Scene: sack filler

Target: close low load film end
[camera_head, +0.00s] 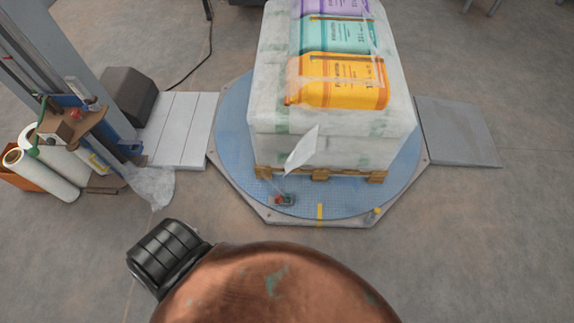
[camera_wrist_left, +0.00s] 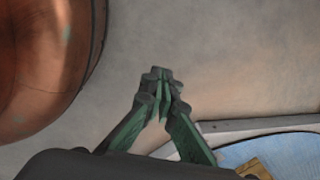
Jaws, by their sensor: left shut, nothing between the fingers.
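A palletised load of sacks (camera_head: 330,120) wrapped in clear film stands on the blue round turntable (camera_head: 234,130). A pale loose film end (camera_head: 302,150) sticks out from the low front of the load, tilted up and away from its face. My left gripper (camera_wrist_left: 160,75) shows in the left wrist view, shut and empty, with its green fingers meeting above bare floor. The turntable edge (camera_wrist_left: 270,148) and a bit of the wooden pallet (camera_wrist_left: 254,168) show below right of it, apart from the fingers. The left fingers are not visible in the head view. My right gripper is not in view.
A wrapping mast (camera_head: 65,65) with a film carriage (camera_head: 75,127) stands at the left. Film rolls (camera_head: 48,160) lie beside it in an orange bin (camera_head: 25,178). A small red and green item (camera_head: 282,200) sits on the turntable's front. Grey ramps (camera_head: 455,130) flank it. The front floor is clear.

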